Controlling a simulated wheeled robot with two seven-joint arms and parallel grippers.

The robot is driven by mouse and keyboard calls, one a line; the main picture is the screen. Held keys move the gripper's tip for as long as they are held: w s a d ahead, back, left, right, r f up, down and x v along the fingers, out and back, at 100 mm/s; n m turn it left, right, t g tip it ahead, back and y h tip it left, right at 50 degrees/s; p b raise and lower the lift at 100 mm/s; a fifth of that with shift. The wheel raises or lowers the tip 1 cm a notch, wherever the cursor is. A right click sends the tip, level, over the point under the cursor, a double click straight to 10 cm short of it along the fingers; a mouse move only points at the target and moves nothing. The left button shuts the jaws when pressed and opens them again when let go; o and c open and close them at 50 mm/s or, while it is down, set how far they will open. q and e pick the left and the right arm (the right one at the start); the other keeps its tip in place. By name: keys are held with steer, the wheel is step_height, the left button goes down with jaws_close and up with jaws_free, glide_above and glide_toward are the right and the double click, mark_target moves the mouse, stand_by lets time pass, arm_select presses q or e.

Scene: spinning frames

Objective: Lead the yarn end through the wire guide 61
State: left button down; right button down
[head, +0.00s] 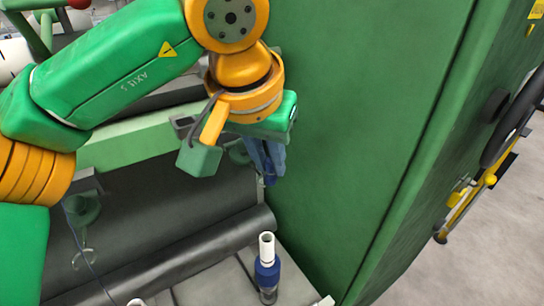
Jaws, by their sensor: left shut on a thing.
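My left gripper (267,165) hangs fingers down beside the green machine wall, with its blue fingers close together. It is shut on what I take to be the yarn end, which is too fine to make out there. A curled wire guide (83,259) hangs at the lower left, well apart from the gripper; I can read no number on it. A thin dark yarn (88,262) runs down past this guide, and I cannot tell whether it passes through. A blue bobbin (267,272) on a white tube stands upright below the gripper. My right gripper is not in view.
A tall green cabinet wall (350,120) closes off the right of the gripper. A pale green rail (130,140) crosses behind my arm. A dark roller (190,250) lies below. A black handwheel (515,115) is at the far right, above open grey floor (455,265).

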arm_select(q)
steer(key=s+d+r+p, duration=0.3)
steer(key=s+d, duration=0.1)
steer(key=s, duration=0.2)
steer(key=shift+s+d+r, duration=0.15)
steer(key=shift+d+r, duration=0.15)
steer(key=shift+r, duration=0.1)
